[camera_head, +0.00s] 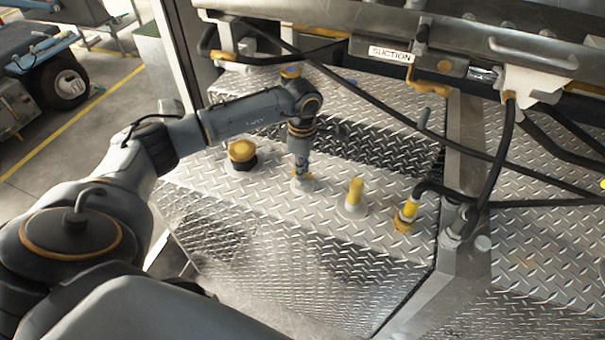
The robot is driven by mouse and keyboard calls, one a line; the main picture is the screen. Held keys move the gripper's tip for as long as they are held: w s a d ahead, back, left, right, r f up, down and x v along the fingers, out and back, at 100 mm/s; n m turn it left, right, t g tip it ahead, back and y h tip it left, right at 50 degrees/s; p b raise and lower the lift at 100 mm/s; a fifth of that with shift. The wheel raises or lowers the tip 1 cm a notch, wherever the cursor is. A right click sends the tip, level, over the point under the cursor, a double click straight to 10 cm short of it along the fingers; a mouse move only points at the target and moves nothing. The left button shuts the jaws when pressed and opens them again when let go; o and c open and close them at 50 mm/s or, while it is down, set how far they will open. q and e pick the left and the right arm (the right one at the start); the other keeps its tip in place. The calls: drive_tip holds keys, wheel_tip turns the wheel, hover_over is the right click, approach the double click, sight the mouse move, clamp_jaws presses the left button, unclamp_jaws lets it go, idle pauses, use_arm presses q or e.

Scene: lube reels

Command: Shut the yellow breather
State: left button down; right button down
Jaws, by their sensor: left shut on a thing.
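My left gripper (302,172) points down over the diamond-plate tank top. It is shut on a small yellow fitting (308,177) on a pale round base, mostly hidden by the fingers. To its left is a yellow cap (241,149) on a black collar. To its right, an upright yellow cylinder (355,189) stands on a pale round base. I cannot tell for sure which of these yellow parts is the breather. My right gripper is not in view.
A yellow valve (407,213) with a black hose stands further right. Black hoses cross above the plate. A metal frame with a SUCTION label (391,54) overhangs the back. The front of the tank top (290,250) is clear.

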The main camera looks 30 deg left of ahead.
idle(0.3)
use_arm(q)
drive_tip(key=c, duration=1.4)
unclamp_jaws()
drive_tip(key=shift+r, duration=0.15)
wheel_tip(320, 180, up, 12)
